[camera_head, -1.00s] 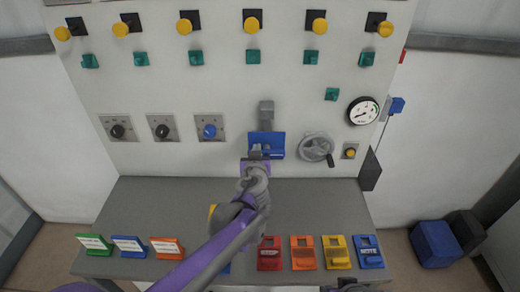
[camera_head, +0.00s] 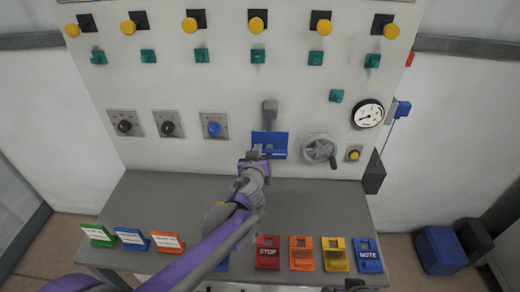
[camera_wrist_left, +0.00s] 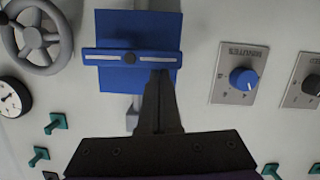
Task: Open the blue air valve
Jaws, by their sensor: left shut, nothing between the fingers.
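The blue air valve (camera_head: 270,144) is a blue plate on the light panel, below a grey pipe piece (camera_head: 270,108). In the left wrist view the blue plate (camera_wrist_left: 150,25) carries a flat blue handle (camera_wrist_left: 105,57) with a dark centre bolt; the handle lies crosswise over it. My left gripper (camera_head: 254,154) is in front of the valve's lower left part. In the wrist view its shut fingers (camera_wrist_left: 160,80) point at the handle, their tips just by its right half. I cannot tell whether they touch it.
A grey handwheel (camera_head: 319,150) and a gauge (camera_head: 367,113) are to the right of the valve. A blue knob (camera_head: 214,129) is to its left.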

